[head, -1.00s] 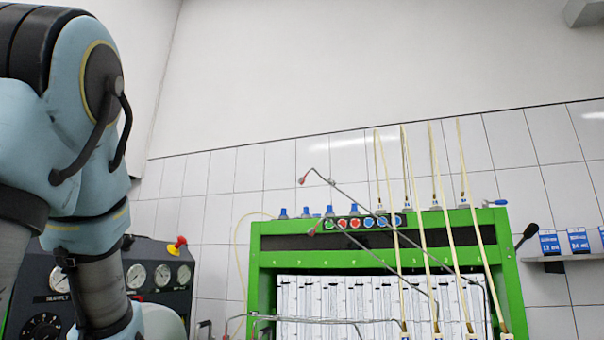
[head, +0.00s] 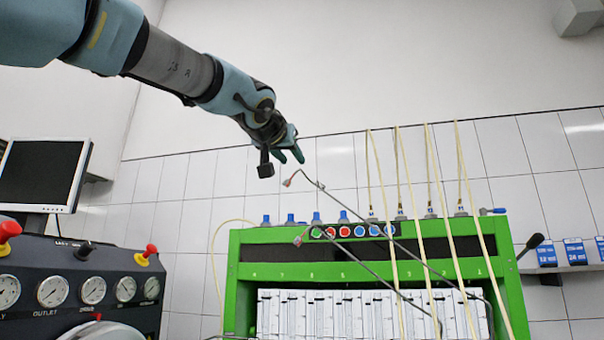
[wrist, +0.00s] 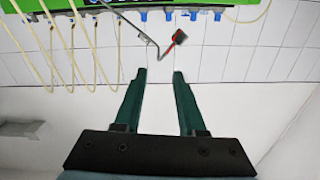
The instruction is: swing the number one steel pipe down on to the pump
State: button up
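Two thin bent steel pipes slope up to the left in front of the green bench. The upper steel pipe (head: 341,203) ends in a reddish-grey fitting, raised above the bench top. The lower steel pipe (head: 370,273) ends near the coloured knobs. I cannot tell which is number one. My gripper (head: 294,150) is just above the upper pipe's end. In the wrist view my gripper (wrist: 157,75) is open, with nothing between its green fingers. A pipe end (wrist: 178,38) lies ahead of the fingertips, apart from them. The pump is not in view.
The green bench (head: 240,285) has blue-capped fittings along its top. Several yellowish hoses (head: 410,230) hang in front of its right half. A gauge panel (head: 75,265) with red knobs and a monitor (head: 42,172) stand at left.

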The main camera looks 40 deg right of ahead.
aim_at(304, 174)
jog(key=p+x, duration=0.5)
jog(key=x, duration=0.4)
jog(key=shift+d+r, duration=0.2)
jog(key=shift+d, duration=0.05)
jog(key=shift+w+d+f+p, duration=0.15)
jog(key=shift+w+d+p, duration=0.15)
jog(key=shift+d, duration=0.25)
jog(key=shift+c, duration=0.3)
grip_shut()
jog(key=shift+f, duration=0.1)
jog(key=shift+d+f, duration=0.1)
jog(key=shift+f, duration=0.05)
